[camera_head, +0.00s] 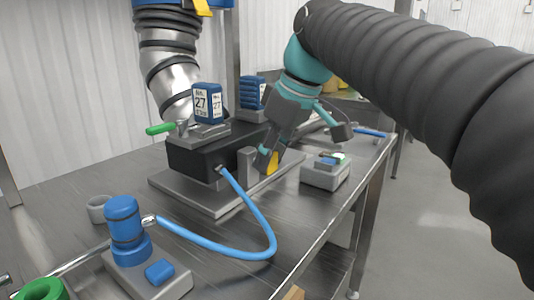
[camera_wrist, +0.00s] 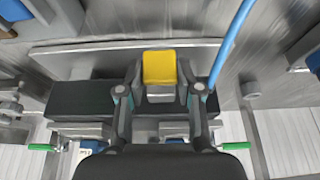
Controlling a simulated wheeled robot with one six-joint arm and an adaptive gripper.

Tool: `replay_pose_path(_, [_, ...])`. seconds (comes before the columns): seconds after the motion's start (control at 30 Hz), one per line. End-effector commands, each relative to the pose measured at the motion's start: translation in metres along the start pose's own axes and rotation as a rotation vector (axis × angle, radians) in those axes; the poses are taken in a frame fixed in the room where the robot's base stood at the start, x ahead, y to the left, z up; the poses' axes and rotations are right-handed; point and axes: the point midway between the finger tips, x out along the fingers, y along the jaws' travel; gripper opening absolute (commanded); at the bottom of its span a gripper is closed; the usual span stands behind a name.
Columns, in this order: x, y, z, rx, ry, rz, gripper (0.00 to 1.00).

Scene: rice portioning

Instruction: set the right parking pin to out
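A yellow block-shaped piece (camera_wrist: 159,68) sits between the fingers of my gripper (camera_wrist: 160,80) in the wrist view. The yellow piece also shows at my fingertips in the head view (camera_head: 272,163), at the near right side of a black box (camera_head: 200,155). My gripper (camera_head: 268,160) points down there. The fingers stand on both sides of the yellow piece, but I cannot tell whether they touch it. I cannot tell for sure whether this piece is the right parking pin. The finger hides part of it in the head view.
A blue hose (camera_head: 258,215) loops from the box to a blue cylinder (camera_head: 123,222) in front. A grey control box (camera_head: 325,175) stands to the right of my gripper. A green handle (camera_head: 160,129) sticks out at the left. The metal table (camera_head: 310,215) is bare at the right front.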

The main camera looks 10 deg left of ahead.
Motion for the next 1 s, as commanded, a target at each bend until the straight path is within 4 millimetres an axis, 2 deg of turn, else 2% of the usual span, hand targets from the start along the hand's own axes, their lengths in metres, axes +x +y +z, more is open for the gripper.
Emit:
replay_pose_path(0.07, [0.000,0.002,0.000,0.001,0.001,0.004,0.00])
replay_pose_path(0.27, [-0.001,0.003,0.002,0.003,0.002,0.007,0.00])
replay_pose_path(0.53, [-0.014,0.004,0.034,0.008,0.002,0.010,0.00])
replay_pose_path(0.83, [-0.016,0.005,0.038,0.006,-0.003,0.010,0.00])
replay_pose_path(0.87, [-0.016,0.005,0.039,0.006,-0.003,0.010,0.42])
replay_pose_path(0.93, [-0.016,0.004,0.038,0.005,-0.002,0.009,0.60])
replay_pose_path(1.0, [-0.016,0.003,0.037,0.003,-0.002,0.007,0.60])
